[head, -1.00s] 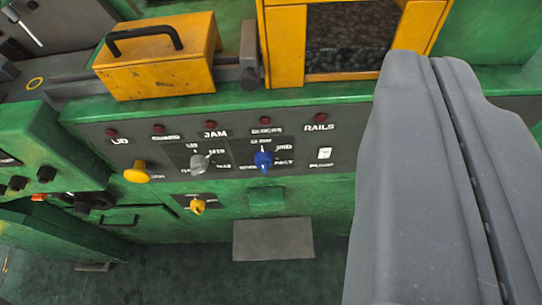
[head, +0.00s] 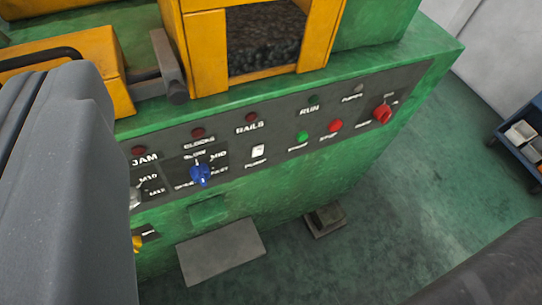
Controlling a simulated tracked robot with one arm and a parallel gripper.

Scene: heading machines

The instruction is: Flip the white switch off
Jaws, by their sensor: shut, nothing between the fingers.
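The white switch (head: 258,151) is a small rocker on the dark panel (head: 290,122) of the green machine, above the label PUMP. It sits between the blue knob and the green button, below the RAILS lamp. Its exact on or off position is too small to tell. My gripper (head: 65,180) shows as a large grey shape at the left of the view, with its fingers together and nothing held. It is to the left of the switch and apart from it in the picture, covering the panel's left part.
A blue knob (head: 200,174) is left of the switch. A green button (head: 302,137), a red button (head: 335,126) and a red rotary knob (head: 382,112) are to its right. A grey plate (head: 222,252) and a pedal (head: 325,220) lie below. Open floor is at right, with a blue cart (head: 528,150).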

